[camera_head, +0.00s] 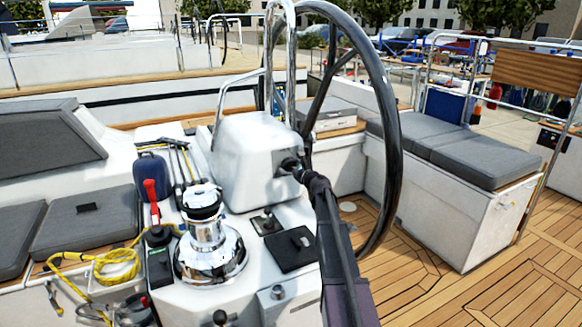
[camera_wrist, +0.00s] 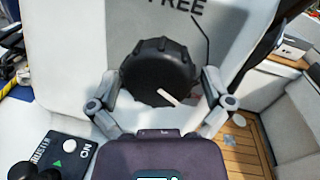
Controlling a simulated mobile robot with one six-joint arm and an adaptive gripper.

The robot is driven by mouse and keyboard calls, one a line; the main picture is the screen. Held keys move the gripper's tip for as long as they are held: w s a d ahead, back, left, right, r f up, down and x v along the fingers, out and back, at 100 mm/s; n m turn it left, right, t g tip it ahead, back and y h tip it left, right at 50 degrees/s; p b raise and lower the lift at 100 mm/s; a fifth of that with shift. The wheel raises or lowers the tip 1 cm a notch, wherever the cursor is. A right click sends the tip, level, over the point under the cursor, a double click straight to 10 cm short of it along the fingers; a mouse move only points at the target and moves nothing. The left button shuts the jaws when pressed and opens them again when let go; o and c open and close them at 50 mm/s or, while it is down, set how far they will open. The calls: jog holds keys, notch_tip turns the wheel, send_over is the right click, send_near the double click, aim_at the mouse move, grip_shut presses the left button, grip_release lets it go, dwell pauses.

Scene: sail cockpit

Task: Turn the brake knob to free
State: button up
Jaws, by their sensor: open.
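The brake knob (camera_wrist: 150,72) is black and ribbed, on the white pedestal (camera_head: 250,155) beside the wheel. Its short white pointer mark (camera_wrist: 167,97) slants to the lower right in the wrist view. The word FREE (camera_wrist: 185,5) is printed above the knob, with a thin dark line running down to the right from it. My gripper (camera_wrist: 161,80) is open, with one finger on each side of the knob. I cannot tell whether the fingers touch it. In the head view my gripper (camera_head: 298,175) is at the pedestal's right side and largely hides the knob (camera_head: 289,164).
The black steering wheel (camera_head: 392,140) rises close to my arm. A chrome winch (camera_head: 207,240) and a red-handled lever (camera_head: 151,200) stand to the left. A thruster panel (camera_wrist: 65,155) lies below the knob. Teak deck (camera_head: 470,270) is open at right.

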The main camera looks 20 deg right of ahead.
jog(key=c, duration=0.9)
jog(key=shift+d, duration=0.15)
jog(key=shift+c, duration=0.2)
